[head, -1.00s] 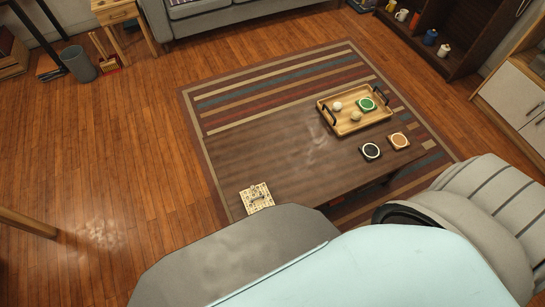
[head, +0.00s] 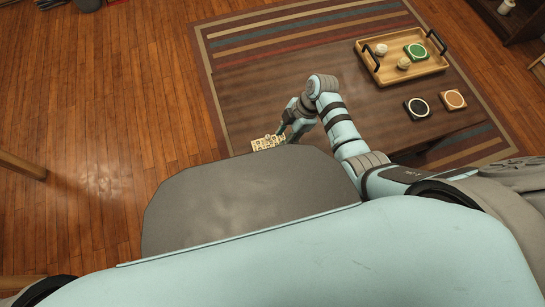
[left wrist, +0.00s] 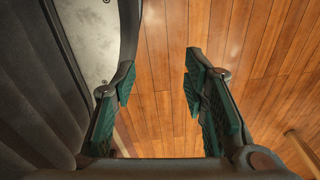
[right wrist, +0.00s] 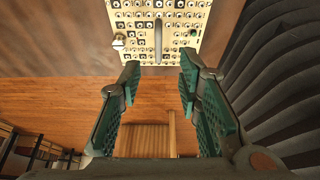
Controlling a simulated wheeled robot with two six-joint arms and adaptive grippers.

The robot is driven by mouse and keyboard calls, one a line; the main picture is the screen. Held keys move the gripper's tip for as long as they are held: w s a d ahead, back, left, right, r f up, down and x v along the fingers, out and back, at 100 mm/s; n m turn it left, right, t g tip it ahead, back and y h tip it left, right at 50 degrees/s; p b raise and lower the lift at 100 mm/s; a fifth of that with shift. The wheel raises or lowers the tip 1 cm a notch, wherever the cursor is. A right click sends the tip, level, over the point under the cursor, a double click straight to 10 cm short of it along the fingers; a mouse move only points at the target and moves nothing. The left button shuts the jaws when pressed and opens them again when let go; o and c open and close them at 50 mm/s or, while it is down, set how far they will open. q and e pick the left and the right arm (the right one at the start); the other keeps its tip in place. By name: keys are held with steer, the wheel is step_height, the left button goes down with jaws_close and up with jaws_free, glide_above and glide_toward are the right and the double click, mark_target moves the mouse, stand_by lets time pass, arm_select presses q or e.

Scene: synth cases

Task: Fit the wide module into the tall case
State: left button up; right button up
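A cream panel with rows of dark round holes (head: 262,143) lies at the near left edge of the dark table; whether it is the wide module cannot be told. In the right wrist view the panel (right wrist: 207,22) fills the top, with a dark upright bar in its middle and a small silver knob at left. My right gripper (head: 284,132) is at the panel's right part in the head view. In its wrist view the gripper (right wrist: 158,74) is open, fingertips just short of the panel's near edge. My left gripper (left wrist: 160,82) is open and empty above the floor. I cannot identify a tall case.
A wooden tray (head: 393,76) with black handles holds a green-topped coaster (head: 415,51) and two small pale round things. A black coaster (head: 417,108) and an orange-brown coaster (head: 453,99) lie beside it. The table's middle (head: 270,95) is clear. A striped rug is under the table.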

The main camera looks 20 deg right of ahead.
mark_target(273, 149)
steer(key=b+x, duration=0.1)
steer(key=x, duration=0.1)
steer(key=shift+a+f, duration=0.15)
steer(key=shift+f, duration=0.25)
steer(key=b+x, duration=0.3)
steer(key=x, duration=0.1)
steer(key=shift+w+a+f, duration=0.1)
steer(key=shift+f, duration=0.15)
steer(key=shift+a+f, duration=0.15)
steer(key=shift+c, duration=0.4)
arm_select(q)
steer(key=shift+y, duration=0.3)
steer(key=f, duration=0.1)
steer(key=a+f, duration=0.1)
steer(key=w+a+f, duration=0.1)
steer(key=f, duration=0.1)
steer(key=shift+a+f, duration=0.1)
steer(key=shift+a, duration=0.15)
arm_select(e)
jaws_close()
